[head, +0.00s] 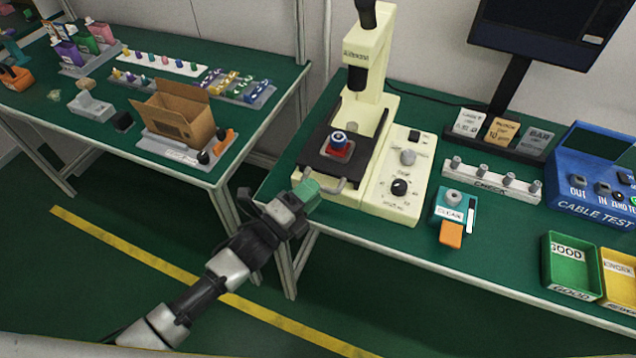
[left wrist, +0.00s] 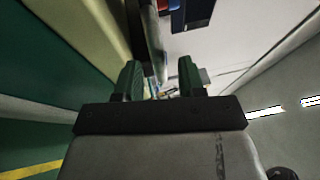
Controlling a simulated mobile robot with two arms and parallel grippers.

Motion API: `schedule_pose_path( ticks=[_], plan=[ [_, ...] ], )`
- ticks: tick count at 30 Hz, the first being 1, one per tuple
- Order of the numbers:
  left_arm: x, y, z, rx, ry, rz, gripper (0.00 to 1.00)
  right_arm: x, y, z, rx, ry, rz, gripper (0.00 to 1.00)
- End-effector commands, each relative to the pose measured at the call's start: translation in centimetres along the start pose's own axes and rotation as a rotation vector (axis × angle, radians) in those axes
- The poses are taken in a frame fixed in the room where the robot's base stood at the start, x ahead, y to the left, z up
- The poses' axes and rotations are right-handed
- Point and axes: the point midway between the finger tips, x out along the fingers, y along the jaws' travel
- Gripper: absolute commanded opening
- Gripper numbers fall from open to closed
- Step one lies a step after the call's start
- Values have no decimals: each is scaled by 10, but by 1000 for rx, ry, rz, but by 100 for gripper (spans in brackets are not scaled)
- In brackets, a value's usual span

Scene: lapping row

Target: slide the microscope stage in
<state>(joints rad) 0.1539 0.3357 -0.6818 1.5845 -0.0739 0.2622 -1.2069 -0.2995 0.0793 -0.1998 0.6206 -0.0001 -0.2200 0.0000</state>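The cream microscope (head: 368,62) stands on the green bench. Its dark stage (head: 318,158) juts out at the front, with a small red block carrying a blue-and-white round piece (head: 339,145) on it. A pale bar handle (head: 333,190) is at the stage's front edge. My left gripper (head: 306,191) is at the left end of this handle, very close to it; whether they touch is unclear. In the left wrist view its two green fingers (left wrist: 161,82) stand apart, with no clear object gripped between them. My right gripper is not in view.
The control panel with a black knob (head: 399,187) is right of the stage. A teal device (head: 455,208), green tray (head: 567,265) and blue cable tester (head: 597,172) stand further right. A cardboard box (head: 181,114) is on the left table. Floor between the tables is clear.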

Motion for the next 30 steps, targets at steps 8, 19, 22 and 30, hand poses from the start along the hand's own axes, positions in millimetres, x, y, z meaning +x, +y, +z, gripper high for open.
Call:
schedule_pose_path(
  ticks=[8, 19, 22, 30],
  plan=[
    [25, 1, 0, 0, -1, 2, 40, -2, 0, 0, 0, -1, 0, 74],
    [25, 1, 0, -1, -1, 2, 24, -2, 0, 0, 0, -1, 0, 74],
    [25, 1, 0, -1, -1, 2, 9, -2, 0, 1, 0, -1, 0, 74],
    [25, 1, 0, -1, -1, 2, 0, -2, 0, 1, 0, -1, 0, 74]
  ],
)
